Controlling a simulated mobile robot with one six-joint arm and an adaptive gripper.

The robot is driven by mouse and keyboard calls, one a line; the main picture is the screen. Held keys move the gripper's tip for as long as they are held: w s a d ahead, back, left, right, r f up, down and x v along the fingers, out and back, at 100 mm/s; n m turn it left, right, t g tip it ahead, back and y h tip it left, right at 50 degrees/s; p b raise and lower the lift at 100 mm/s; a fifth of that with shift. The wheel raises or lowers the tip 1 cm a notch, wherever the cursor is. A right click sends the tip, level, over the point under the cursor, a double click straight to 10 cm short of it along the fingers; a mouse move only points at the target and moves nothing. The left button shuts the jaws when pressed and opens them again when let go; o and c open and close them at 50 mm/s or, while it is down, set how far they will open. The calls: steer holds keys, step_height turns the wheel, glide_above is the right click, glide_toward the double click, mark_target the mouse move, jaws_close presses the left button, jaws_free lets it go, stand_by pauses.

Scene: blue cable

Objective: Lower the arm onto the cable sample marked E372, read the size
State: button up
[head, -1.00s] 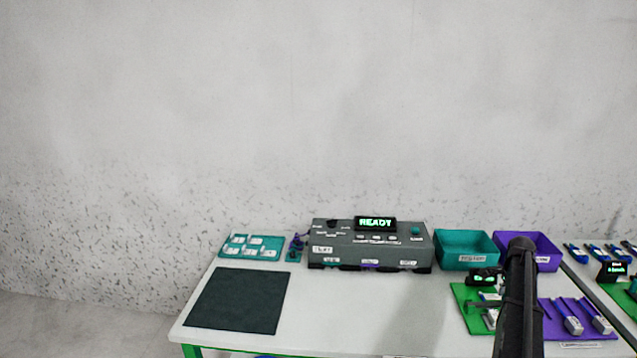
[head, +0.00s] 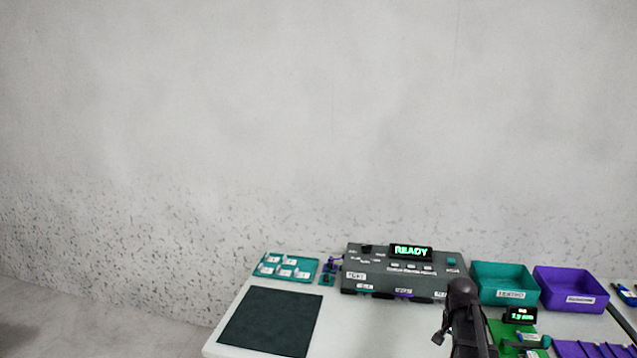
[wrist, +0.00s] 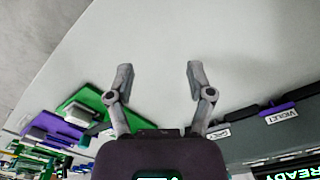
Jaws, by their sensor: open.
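My gripper (wrist: 160,76) is open and empty in the wrist view, its two fingers apart over bare pale table. In the head view my dark arm stands in front of the grey tester. A green measuring fixture (head: 513,333) with a small lit display (head: 520,316) lies to the right of my arm; its digits are too small to read surely. The green fixture also shows in the wrist view (wrist: 84,100), left of my fingers, with a pale block on it. No label E372 is legible, so I cannot tell which cable sample bears it.
The grey tester (head: 403,270) shows READY. A teal bin (head: 503,284) and a purple bin (head: 571,288) stand to its right. A teal tray (head: 287,267) of small labelled pieces is at the left. A dark mat (head: 270,321) covers the table's left front.

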steer(key=s+a+r+n+p, duration=0.1)
steer(key=s+a+n, duration=0.3)
steer(key=a, duration=0.5)
steer(key=s+a+r+n+p, duration=0.1)
steer(key=s+a+n, duration=0.4)
steer(key=a, duration=0.5)
steer(key=s+r, duration=0.1)
steer(key=s, duration=0.1)
steer(key=shift+s+a+p, duration=0.25)
steer(key=shift+s+p, duration=0.05)
steer(key=shift+p, duration=0.05)
